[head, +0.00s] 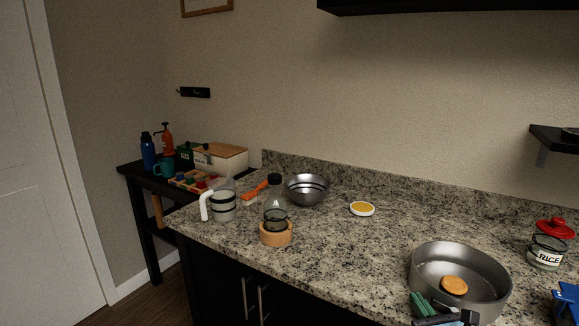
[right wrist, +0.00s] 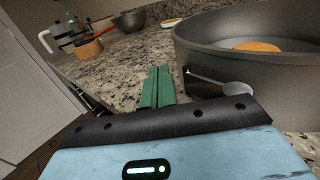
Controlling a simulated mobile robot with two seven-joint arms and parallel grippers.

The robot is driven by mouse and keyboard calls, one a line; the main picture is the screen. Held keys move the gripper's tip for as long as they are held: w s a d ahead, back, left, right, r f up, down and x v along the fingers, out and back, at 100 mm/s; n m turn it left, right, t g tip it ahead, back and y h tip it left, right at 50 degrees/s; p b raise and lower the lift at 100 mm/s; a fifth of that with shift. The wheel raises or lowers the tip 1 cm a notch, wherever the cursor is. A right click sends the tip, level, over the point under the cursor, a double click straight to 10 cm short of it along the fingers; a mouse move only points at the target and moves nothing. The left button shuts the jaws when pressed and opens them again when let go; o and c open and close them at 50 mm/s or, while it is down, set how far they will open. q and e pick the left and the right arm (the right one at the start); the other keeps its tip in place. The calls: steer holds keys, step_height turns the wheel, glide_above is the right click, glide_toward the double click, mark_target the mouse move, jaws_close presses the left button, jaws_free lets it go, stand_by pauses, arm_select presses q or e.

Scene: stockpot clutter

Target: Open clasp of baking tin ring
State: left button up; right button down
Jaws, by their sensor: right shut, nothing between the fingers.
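The baking tin ring (head: 463,262) is a round grey metal wall on the granite counter at the lower right of the head view. A round orange-tan piece (head: 454,285) lies inside it. The ring's wall also fills the upper right of the right wrist view (right wrist: 250,65). Its clasp (right wrist: 222,86) shows there as a metal strip with a pale rounded end, low on the outer wall. My right gripper (head: 421,304) has green fingers, shut and empty, beside the ring's near left side. In the right wrist view the fingers (right wrist: 157,86) are left of the clasp, apart from it.
A rice jar (head: 546,253) and a blue object (head: 567,301) stand right of the ring. A small white-rimmed yellow dish (head: 362,209), a metal bowl (head: 307,190), a wooden-based glass vessel (head: 276,233) and a white-handled jug (head: 222,206) stand left. The counter between is clear.

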arm_select(q)
steer(key=shift+s+a, duration=0.1)
steer(key=shift+s, duration=0.1)
arm_select(e)
steer(key=shift+w+d+r, duration=0.3)
steer(key=shift+d+r, duration=0.2)
steer(key=shift+d, duration=0.15)
steer(key=shift+s+f, duration=0.2)
steer(key=shift+s, duration=0.3)
steer(key=s, duration=0.1)
steer(key=s+p, duration=0.1)
steer(key=shift+s+d+f, duration=0.2)
steer(key=shift+s+d, duration=0.05)
steer(key=shift+s, duration=0.05)
steer(key=shift+s+a, duration=0.2)
steer(key=shift+s, duration=0.55)
arm_select(q)
steer(key=shift+w+r+t, duration=0.3)
steer(key=shift+w+r, duration=0.75)
steer(key=shift+w, duration=0.1)
arm_select(e)
steer(key=shift+s, duration=1)
